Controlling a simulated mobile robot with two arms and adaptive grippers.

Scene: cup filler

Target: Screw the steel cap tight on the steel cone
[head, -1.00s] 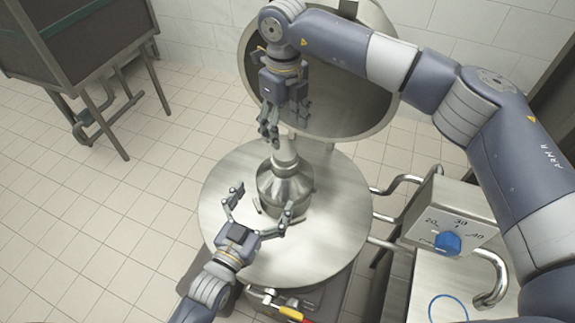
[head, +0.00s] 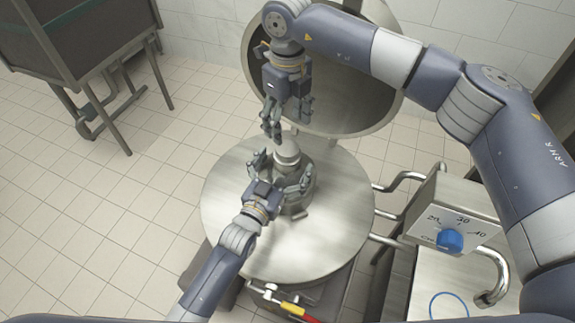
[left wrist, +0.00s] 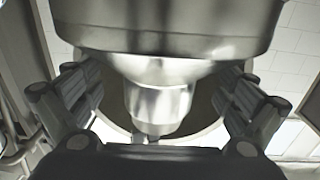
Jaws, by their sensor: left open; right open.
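The steel cone (head: 294,194) stands upright on the round steel plate (head: 335,240). The steel cap (head: 286,149) sits on top of it; I cannot tell how tightly. My left gripper (head: 282,170) is open, with one finger on each side of the cone, hiding part of it. In the left wrist view the cone's wide body (left wrist: 165,25) fills the top and a narrower steel part (left wrist: 160,105) lies between the fingers. Touch is unclear. My right gripper (head: 273,128) is open and empty, pointing down just above and left of the cap.
A large round steel lid (head: 330,100) stands raised behind the plate. Bent steel pipes (head: 395,190) and a control box with a blue knob (head: 450,239) are at the right. A red and yellow handle (head: 297,310) is at the front. The plate's right side is clear.

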